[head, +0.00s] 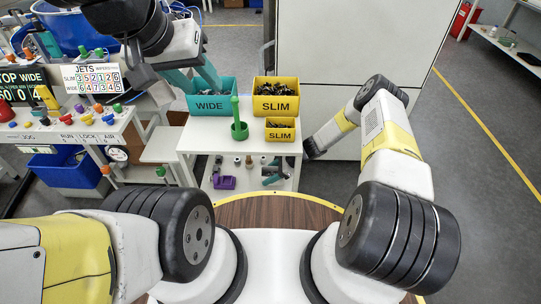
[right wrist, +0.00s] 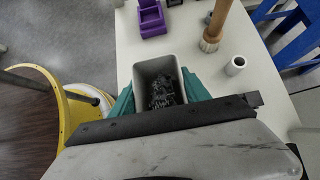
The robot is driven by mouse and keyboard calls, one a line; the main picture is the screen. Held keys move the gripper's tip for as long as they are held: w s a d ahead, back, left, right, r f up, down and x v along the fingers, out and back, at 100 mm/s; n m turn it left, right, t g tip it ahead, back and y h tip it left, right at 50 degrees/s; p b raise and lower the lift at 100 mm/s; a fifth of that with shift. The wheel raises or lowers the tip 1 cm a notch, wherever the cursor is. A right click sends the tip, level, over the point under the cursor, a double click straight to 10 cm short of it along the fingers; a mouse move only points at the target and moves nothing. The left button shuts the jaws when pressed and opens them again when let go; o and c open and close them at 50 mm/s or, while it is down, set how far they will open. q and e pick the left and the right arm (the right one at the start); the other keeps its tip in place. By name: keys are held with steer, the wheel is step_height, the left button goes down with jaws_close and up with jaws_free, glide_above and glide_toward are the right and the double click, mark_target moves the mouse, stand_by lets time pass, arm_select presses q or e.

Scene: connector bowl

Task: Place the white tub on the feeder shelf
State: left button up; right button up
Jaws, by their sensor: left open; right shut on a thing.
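The white tub (right wrist: 155,66), with dark small parts inside, is between the teal fingers of my right gripper (right wrist: 160,88) in the right wrist view. The gripper is shut on it, over a white shelf surface (right wrist: 270,98); whether it touches that surface I cannot tell. In the head view only a bit of teal shows low at the cart's lower shelf (head: 238,184). My left gripper (head: 190,78) is open and empty, beside the teal WIDE bin (head: 211,104). A small white shelf (head: 160,146) stands beside the machine at left; whether it is the feeder shelf I cannot tell.
Yellow SLIM bins (head: 275,104) and a green post (head: 239,129) stand on the cart top (head: 205,140). A panel with knobs (head: 75,130) stands at left.

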steer(key=shift+d+f, duration=0.15)
steer(key=shift+f, duration=0.7)
steer(key=shift+d+f, duration=0.1)
steer(key=shift+f, duration=0.7)
steer(key=shift+f, duration=0.15)
steer(key=o, duration=1.6)
steer(key=shift+c, duration=0.2)
steer(key=v, duration=1.2)
